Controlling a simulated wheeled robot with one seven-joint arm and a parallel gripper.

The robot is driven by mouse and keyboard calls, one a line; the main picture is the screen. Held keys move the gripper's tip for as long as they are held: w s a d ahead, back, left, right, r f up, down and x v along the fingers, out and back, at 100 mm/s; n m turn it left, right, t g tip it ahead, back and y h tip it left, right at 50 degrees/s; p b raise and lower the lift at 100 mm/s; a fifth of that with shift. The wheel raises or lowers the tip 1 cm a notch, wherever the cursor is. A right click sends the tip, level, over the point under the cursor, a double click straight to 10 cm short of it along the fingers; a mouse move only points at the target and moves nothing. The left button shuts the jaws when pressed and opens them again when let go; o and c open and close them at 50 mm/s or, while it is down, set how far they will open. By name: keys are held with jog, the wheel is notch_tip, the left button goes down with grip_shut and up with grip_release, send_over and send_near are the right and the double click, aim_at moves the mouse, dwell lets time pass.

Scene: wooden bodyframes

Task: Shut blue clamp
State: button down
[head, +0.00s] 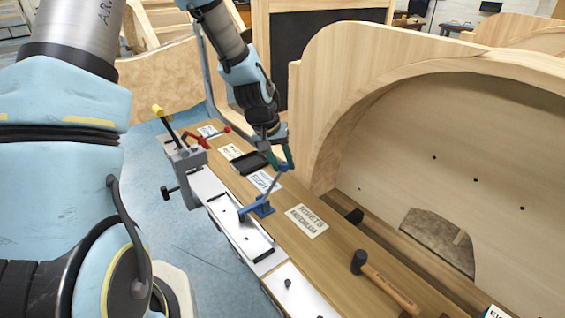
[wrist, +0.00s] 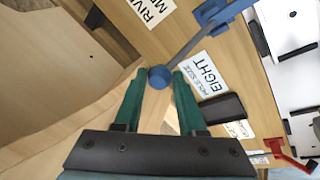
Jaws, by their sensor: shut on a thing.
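The blue clamp (head: 262,208) is fixed on the long wooden bench, with its lever raised and tilted up toward my gripper (head: 283,160). In the wrist view its blue base (wrist: 220,12) is at the top, and a grey rod runs from it to a round blue knob. My gripper (wrist: 160,80) has green fingers, and their tips are shut on that knob at the end of the lever. A white strip with dark pads lies beside the clamp's base.
A red clamp (head: 200,138) and a grey block with a yellow-tipped handle (head: 180,155) are further back. A black tray (head: 250,162), printed cards (head: 307,221) and a hammer (head: 385,282) lie on the bench. A curved wooden frame (head: 340,80) stands close along its right side.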

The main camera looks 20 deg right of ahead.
jog(key=c, duration=0.9)
grip_release()
jog(key=shift+s+a+f, duration=0.25)
jog(key=shift+a+f, duration=0.3)
jog(key=shift+a, duration=0.2)
jog(key=o, duration=0.4)
jog(key=shift+w+d+r, duration=0.1)
jog(key=shift+r, duration=0.05)
jog(key=shift+d+r, duration=0.1)
jog(key=shift+r, duration=0.1)
jog(key=shift+w+r, duration=0.1)
jog(key=shift+r, duration=0.25)
jog(key=b+v, duration=0.1)
jog(key=v, duration=0.9)
